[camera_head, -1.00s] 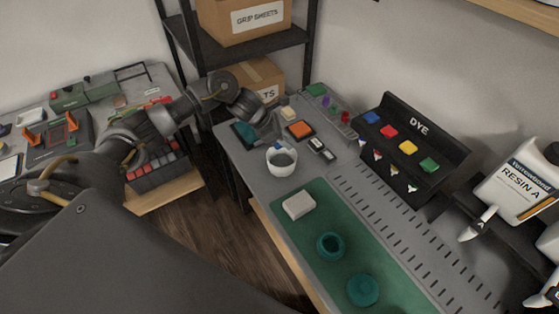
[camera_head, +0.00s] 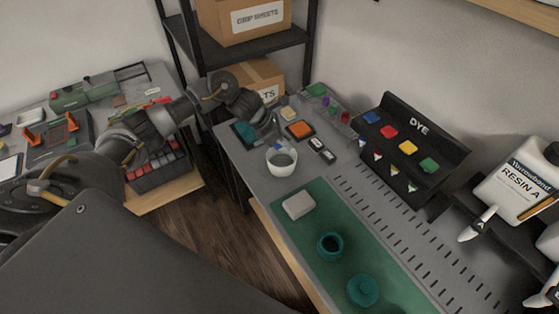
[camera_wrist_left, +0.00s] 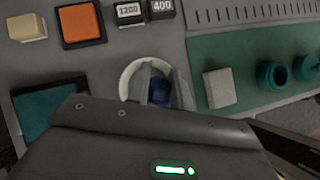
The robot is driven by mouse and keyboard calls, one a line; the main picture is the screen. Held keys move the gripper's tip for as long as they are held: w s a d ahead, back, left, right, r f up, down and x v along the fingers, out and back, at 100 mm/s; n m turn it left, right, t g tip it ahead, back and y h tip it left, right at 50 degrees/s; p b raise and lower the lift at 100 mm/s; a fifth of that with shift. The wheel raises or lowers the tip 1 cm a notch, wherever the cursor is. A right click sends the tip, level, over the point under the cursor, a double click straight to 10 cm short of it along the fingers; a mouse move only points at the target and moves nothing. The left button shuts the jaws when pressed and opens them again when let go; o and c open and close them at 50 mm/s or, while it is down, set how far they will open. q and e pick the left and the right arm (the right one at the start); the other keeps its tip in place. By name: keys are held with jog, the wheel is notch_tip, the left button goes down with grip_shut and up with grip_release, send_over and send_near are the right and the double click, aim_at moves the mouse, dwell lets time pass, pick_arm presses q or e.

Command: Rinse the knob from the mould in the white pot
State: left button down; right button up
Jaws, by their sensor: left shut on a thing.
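The white pot (camera_head: 282,170) stands on the grey bench, behind the green mat. My left gripper (camera_head: 277,143) points down at it, its fingertips at or inside the pot's mouth. In the left wrist view, the fingers (camera_wrist_left: 162,88) are shut on a blue knob (camera_wrist_left: 159,93), seen against the white pot (camera_wrist_left: 128,80). The knob's depth in the pot is hard to tell, and the knob is mostly hidden in the head view. Two round teal mould parts (camera_head: 330,246) (camera_head: 363,291) lie apart on the mat. My right gripper is not in view.
A pale block (camera_head: 298,205) lies on the green mat (camera_head: 318,210). Behind the pot are an orange pad (camera_head: 299,130), dark labelled blocks (camera_head: 321,149) and a teal pad (camera_head: 244,133). The dye rack (camera_head: 412,150) and resin jug (camera_head: 520,190) stand to the right.

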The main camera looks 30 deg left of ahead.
pick_arm(q)
jog(key=shift+r+p, duration=0.95)
jog(key=shift+r, duration=1.1)
